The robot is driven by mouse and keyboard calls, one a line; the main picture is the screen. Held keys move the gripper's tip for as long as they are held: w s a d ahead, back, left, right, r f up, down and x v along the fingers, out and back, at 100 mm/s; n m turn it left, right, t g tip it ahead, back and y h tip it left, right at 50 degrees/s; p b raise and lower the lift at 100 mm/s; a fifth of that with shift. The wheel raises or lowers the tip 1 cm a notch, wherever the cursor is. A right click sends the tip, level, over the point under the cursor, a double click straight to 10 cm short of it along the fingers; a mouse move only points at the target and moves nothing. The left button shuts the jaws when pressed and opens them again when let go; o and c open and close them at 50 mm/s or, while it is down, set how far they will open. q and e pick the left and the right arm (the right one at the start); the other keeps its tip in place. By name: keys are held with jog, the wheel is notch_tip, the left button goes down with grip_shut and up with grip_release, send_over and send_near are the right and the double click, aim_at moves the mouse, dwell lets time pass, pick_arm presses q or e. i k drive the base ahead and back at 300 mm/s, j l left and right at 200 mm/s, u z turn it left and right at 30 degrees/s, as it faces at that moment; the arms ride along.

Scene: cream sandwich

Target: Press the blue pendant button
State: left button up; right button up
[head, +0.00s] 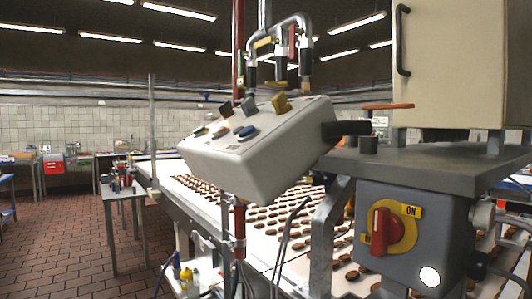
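The pendant (245,165) is a light grey box, tilted, hanging near the middle of the head view above the conveyor. Its sloped top carries several buttons and switches. The blue button (247,133) is on the near part of that top face, toward its front edge. A black handle-like part (346,130) sticks out from the pendant's right side. Neither of my grippers is in view, and nothing touches the blue button.
A conveyor (265,215) with rows of brown biscuits runs behind and below the pendant. A grey box with a red rotary switch (381,231) stands at the right, under a metal shelf (425,165). A small table (122,190) is at the left. The tiled floor (60,245) there is clear.

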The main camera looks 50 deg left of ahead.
aim_at(248, 131)
jog(key=j+z, duration=0.1)
jog(key=j, duration=0.45)
jog(key=j+z, duration=0.1)
jog(key=j, duration=0.45)
jog(key=j+z, duration=0.1)
jog(key=j, duration=0.45)
jog(key=k+j, duration=0.1)
jog(key=j, duration=0.45)
jog(key=j+z, duration=0.15)
jog(key=j, duration=0.4)
jog(key=k+j+z, duration=0.1)
jog(key=j, duration=0.45)
jog(key=k+j+z, duration=0.1)
jog(key=j, duration=0.45)
